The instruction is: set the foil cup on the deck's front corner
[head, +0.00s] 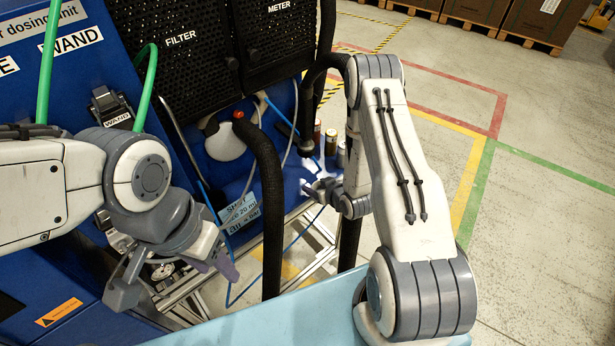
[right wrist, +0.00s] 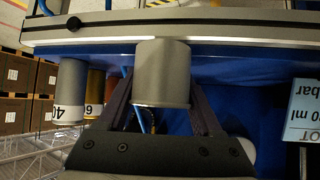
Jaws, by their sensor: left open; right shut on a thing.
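The foil cup (right wrist: 163,72) is a plain grey metallic cylinder between the fingers of my right gripper (right wrist: 162,98) in the right wrist view. The gripper is shut on it. In the head view my right gripper (head: 322,188) is by the right end of the blue deck (head: 268,186), and the cup cannot be made out clearly there. The deck's pale metal edge (right wrist: 235,42) runs behind the cup in the right wrist view; I cannot tell whether they touch. My left gripper (head: 175,277) is open and empty at the lower left.
Several labelled cylinders, one grey (right wrist: 70,92) and one orange (right wrist: 95,90), stand beside the cup. A thick black hose (head: 270,205) hangs in front of the deck. A blue sign (head: 240,212) and a metal frame (head: 310,240) are near. Open floor lies to the right.

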